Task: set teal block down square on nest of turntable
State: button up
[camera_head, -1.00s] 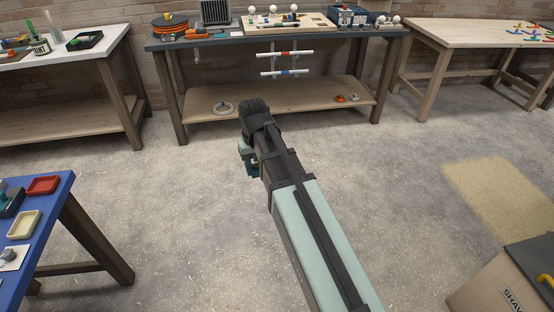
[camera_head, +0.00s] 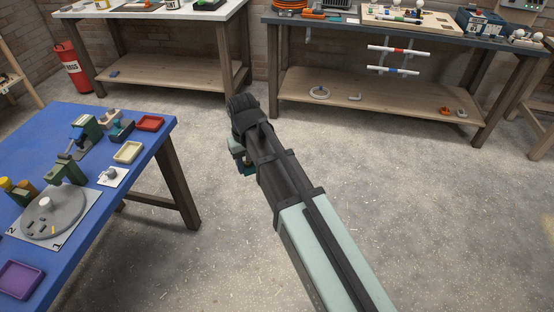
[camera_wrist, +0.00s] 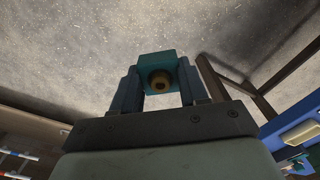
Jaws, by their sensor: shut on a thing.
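My gripper (camera_wrist: 158,90) is shut on the teal block (camera_wrist: 157,63), with a finger on each side of it. The block has a round brass-coloured piece on the face toward the wrist camera. In the head view my arm hides most of the gripper, and a bit of teal (camera_head: 248,169) shows beside it, over the floor. The grey round turntable (camera_head: 53,210) is on the blue table at the left, well apart from my gripper.
Floor is clear between my arm and the table. Benches stand at the back.

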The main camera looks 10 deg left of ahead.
jog(key=s+a+r+n, duration=0.1)
jog(key=s+a+n, duration=0.2)
jog(key=s+a, duration=1.05)
jog(key=s+a+n, duration=0.3)
jog(key=s+a, duration=0.6)
jog(key=a, duration=0.9)
jog(key=s+a+r+n, duration=0.1)
jog(key=s+a+n, duration=0.2)
jog(key=s+a, duration=1)
send_over(38, 227)
jog(key=shift+r+n, duration=0.3)
jog(key=shift+r, duration=0.05)
jog(key=shift+a, duration=0.25)
jog(key=shift+d+n, duration=0.15)
jog(key=shift+n, duration=0.35)
jog(key=shift+f, duration=2.7)
jog(key=shift+f, duration=0.25)
